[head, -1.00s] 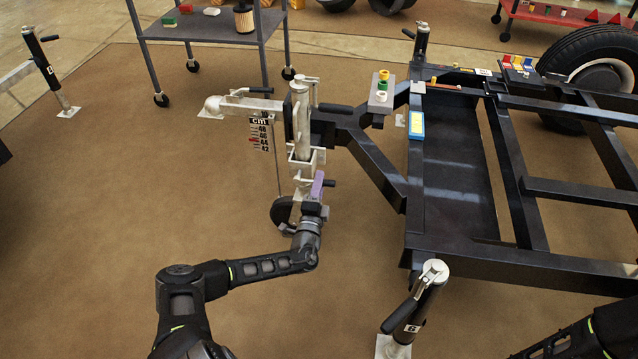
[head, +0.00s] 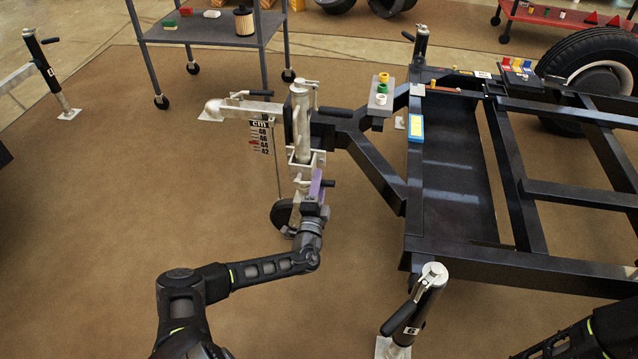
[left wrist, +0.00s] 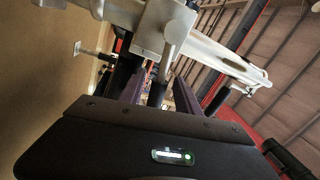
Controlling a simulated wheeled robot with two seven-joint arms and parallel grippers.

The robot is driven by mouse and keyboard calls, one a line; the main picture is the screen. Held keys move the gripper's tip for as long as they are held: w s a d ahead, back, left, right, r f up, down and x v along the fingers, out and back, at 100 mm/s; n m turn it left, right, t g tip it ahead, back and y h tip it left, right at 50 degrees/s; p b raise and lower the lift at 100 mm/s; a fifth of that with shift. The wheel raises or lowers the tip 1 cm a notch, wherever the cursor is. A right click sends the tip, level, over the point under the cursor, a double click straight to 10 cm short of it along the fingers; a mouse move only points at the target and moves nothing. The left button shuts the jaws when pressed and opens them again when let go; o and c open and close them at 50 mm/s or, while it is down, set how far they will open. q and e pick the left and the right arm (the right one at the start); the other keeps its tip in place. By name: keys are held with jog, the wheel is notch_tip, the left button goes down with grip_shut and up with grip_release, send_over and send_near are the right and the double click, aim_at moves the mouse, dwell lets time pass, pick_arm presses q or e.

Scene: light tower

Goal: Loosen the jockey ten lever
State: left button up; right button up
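The silver jockey wheel post (head: 301,125) stands upright at the front of the black trailer frame, with its wheel (head: 283,213) at the floor. A short black lever (head: 328,183) sticks out at its clamp, low on the post. My left gripper (head: 316,188) is at this clamp, its purple fingers partly covering it. In the left wrist view a dark handle on a silver part (left wrist: 157,92) lies between the two purple fingers (left wrist: 158,90), with gaps visible beside it, so the gripper looks open around it. Contact cannot be made out. My right gripper is out of view.
A cm scale sign (head: 260,135) hangs left of the post. The black trailer frame (head: 455,262) fills the right side, with a corner stand marked 6 (head: 418,310) in front. A grey cart (head: 205,30) stands behind.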

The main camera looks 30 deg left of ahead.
pick_arm(q)
jog(key=p+v, duration=0.2)
jog(key=v, duration=0.5)
jog(key=shift+s, duration=0.4)
jog(key=shift+d+f, duration=0.1)
jog(key=shift+f, duration=0.05)
